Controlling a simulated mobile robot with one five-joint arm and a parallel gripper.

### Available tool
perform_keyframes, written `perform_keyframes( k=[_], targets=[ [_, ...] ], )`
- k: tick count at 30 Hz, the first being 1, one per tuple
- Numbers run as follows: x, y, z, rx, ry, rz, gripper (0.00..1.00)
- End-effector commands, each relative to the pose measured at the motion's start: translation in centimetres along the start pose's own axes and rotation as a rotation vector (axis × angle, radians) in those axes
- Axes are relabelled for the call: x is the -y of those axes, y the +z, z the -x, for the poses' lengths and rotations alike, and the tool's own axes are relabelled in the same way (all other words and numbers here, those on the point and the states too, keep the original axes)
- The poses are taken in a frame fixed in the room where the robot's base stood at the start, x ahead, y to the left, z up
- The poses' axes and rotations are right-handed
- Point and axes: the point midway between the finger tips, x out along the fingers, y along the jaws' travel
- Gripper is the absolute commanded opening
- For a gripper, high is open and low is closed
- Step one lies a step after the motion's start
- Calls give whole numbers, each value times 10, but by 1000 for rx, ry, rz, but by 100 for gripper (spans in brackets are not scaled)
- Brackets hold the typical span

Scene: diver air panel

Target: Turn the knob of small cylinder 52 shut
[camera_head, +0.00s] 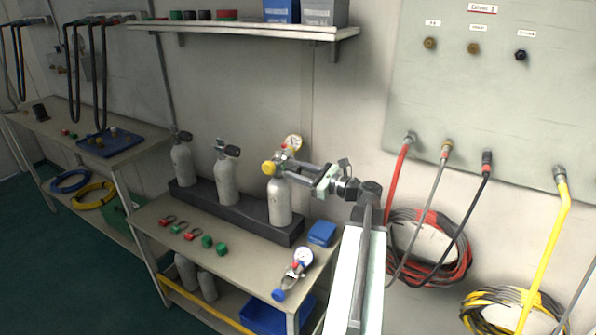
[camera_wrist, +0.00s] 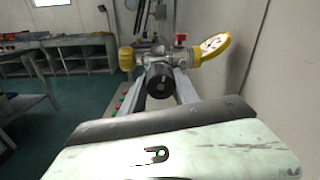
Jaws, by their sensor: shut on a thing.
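Three small grey cylinders stand upright in a dark rack (camera_head: 240,222) on the bench; no number is legible on them. The rightmost cylinder (camera_head: 279,203) has a valve with a yellow knob (camera_head: 268,168) on its left and a gauge (camera_head: 293,142) above. My gripper (camera_head: 292,175) reaches this valve from the right. In the wrist view, its two fingers (camera_wrist: 164,88) are shut on a black round knob (camera_wrist: 160,81) facing the camera. The yellow knob (camera_wrist: 126,59) and yellow-rimmed gauge (camera_wrist: 214,45) show beside it. The fingers partly cover the knob's sides.
The middle cylinder (camera_head: 225,178) and left cylinder (camera_head: 181,163) stand close by. A blue box (camera_head: 322,233) and a gauge with a blue knob (camera_head: 302,258) lie at the bench's right end. A shelf (camera_head: 240,29) overhangs behind. Hoses (camera_head: 398,185) hang at right.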

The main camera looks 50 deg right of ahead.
Motion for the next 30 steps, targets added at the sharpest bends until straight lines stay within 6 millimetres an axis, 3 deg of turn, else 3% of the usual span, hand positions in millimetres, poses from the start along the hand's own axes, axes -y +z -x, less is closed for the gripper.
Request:
perform_keyframes(
  k=[30],
  targets=[
    [0, 1, 0, -41, 16, -957, 0]
  ],
)
